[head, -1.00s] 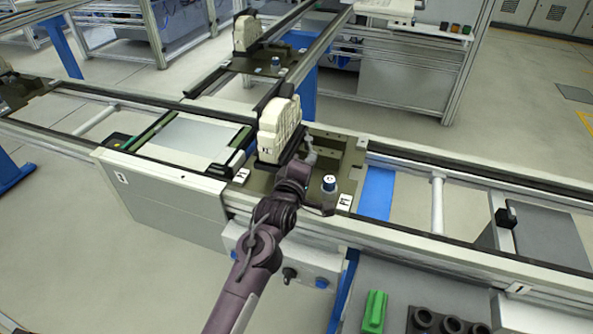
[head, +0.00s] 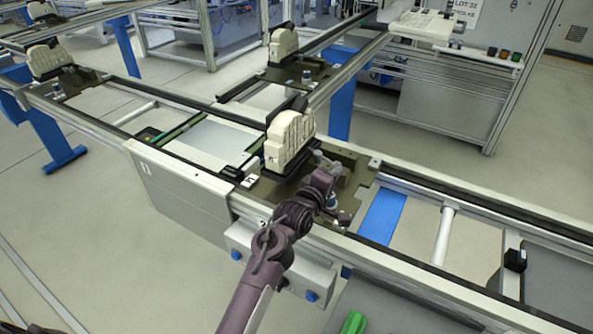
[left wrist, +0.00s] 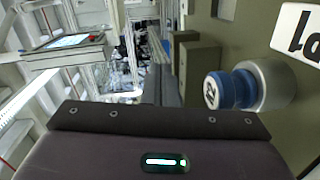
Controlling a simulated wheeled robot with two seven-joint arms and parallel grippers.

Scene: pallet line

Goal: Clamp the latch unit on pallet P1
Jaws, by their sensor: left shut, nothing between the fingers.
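Pallet P1 (head: 352,180) is a dark olive plate on the near conveyor. The latch unit, a cream ribbed block (head: 290,143), stands upright on it in a dark holder. A grey lever-like part (head: 331,167) lies just right of the block. My left gripper (head: 343,214) is shut and empty, low over the pallet's near right part; my wrist partly hides it. In the left wrist view a blue-capped knob (left wrist: 228,90) on a metal collar stands close by the hand, beside a white pallet label (left wrist: 300,33). Contact cannot be told. My right gripper is out of view.
Similar pallets with cream blocks stand on the back conveyor (head: 283,46) and at the far left (head: 43,60). Conveyor rails (head: 480,220) run along both sides. A green object (head: 354,322) shows at the bottom edge. A blue-button box (head: 275,265) hangs on the near side.

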